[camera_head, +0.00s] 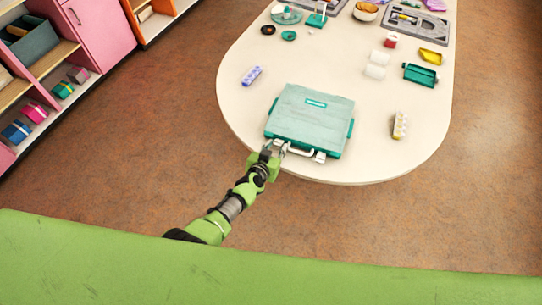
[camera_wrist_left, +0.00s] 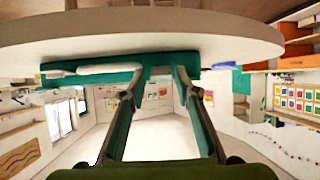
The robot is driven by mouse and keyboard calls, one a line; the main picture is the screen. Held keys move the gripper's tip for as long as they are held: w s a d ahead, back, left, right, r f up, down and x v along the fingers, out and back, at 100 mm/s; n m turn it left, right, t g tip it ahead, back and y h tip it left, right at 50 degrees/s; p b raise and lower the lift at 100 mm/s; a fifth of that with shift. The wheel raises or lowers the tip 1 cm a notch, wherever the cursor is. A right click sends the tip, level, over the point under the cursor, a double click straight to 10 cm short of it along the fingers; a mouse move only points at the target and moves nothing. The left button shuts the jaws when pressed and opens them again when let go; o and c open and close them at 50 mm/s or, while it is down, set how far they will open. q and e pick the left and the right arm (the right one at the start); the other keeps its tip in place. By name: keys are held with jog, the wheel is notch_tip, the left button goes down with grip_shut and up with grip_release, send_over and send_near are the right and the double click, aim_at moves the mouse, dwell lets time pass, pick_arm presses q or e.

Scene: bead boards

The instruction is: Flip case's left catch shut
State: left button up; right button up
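The teal case (camera_head: 310,112) lies with its lid down near the table's front edge, its white handle (camera_head: 300,151) facing me. A white catch (camera_head: 320,157) shows at the right end of its front. The left catch is at or behind my left gripper (camera_head: 269,151), and I cannot make out its position. The left gripper is at the case's front left corner. In the left wrist view, its two fingers (camera_wrist_left: 160,73) are apart at the case's teal edge (camera_wrist_left: 210,56); nothing is clearly held between them. My right gripper is out of view.
The cream table (camera_head: 240,70) has free room left and right of the case. A purple patterned piece (camera_head: 252,75) lies behind left, a pale bead strip (camera_head: 400,125) to the right. A green tray (camera_head: 420,75) and white cylinders (camera_head: 376,71) lie farther back.

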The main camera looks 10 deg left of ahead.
pick_arm(q)
jog(key=shift+s+r, duration=0.15)
jog(key=shift+s, duration=0.3)
jog(key=s+a, duration=0.3)
jog(key=s, duration=0.8)
jog(key=shift+s, duration=0.4)
jog(key=shift+r, duration=0.1)
